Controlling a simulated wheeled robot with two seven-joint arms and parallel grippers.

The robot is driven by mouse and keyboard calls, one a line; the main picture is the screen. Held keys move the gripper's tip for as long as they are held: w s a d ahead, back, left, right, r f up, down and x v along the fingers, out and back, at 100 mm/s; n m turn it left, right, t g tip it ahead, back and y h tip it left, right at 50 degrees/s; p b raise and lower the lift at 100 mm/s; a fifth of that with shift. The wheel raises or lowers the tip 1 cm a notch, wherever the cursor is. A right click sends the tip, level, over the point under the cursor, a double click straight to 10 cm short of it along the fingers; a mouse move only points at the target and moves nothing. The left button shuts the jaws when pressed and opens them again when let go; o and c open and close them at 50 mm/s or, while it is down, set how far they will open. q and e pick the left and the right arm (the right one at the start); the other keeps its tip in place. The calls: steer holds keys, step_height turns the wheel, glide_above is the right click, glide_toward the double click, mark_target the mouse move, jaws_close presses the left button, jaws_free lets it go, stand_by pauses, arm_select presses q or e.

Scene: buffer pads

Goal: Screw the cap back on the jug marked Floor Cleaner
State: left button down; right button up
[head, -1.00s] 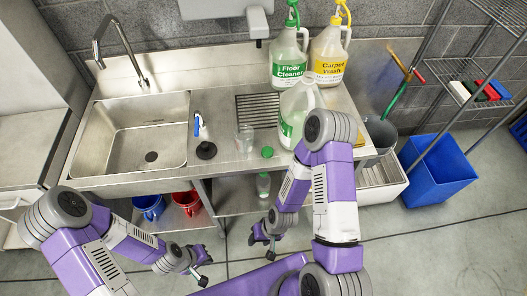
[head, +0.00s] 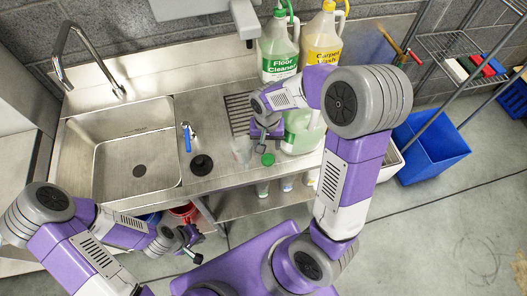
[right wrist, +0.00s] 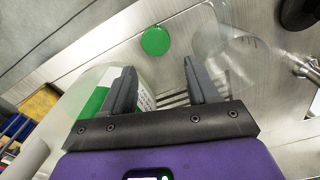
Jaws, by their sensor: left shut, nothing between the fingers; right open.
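A green cap (head: 268,159) lies on the steel counter near its front edge; it also shows in the right wrist view (right wrist: 155,41). A translucent jug with a green label (head: 301,138) stands right of the cap, partly hidden by my right arm; its label text is unreadable. A jug marked Floor Cleaner (head: 279,53) stands at the back with a green fitting on top. My right gripper (right wrist: 158,68) is open and empty above the counter, with the cap beyond its fingertips and the green-label jug to the left. My left gripper (head: 192,243) is shut and empty, below the counter front.
A clear beaker (head: 241,150) stands left of the cap. A black round object (head: 202,165) and a blue-handled item (head: 187,137) lie farther left, beside the sink (head: 95,140). The Carpet Wash jug (head: 323,38) stands at the back. A blue bin (head: 432,145) is on the floor at right.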

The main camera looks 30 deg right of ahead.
mark_target(268, 158)
steer(key=shift+s, duration=0.4)
steer(key=shift+w+f, duration=0.15)
steer(key=shift+f, duration=0.05)
arm_select(q)
steer(key=shift+s+f, duration=0.2)
steer(key=shift+f, duration=0.05)
arm_select(e)
steer(key=shift+f, duration=1)
arm_select(q)
steer(key=shift+b, duration=0.3)
arm_select(e)
steer(key=shift+f, duration=0.1)
step_height(268, 158, down, 5)
steer(key=shift+d+b, duration=0.1)
steer(key=shift+b, duration=0.5)
arm_select(q)
steer(key=shift+f, duration=0.6)
arm_select(e)
steer(key=c, duration=0.8)
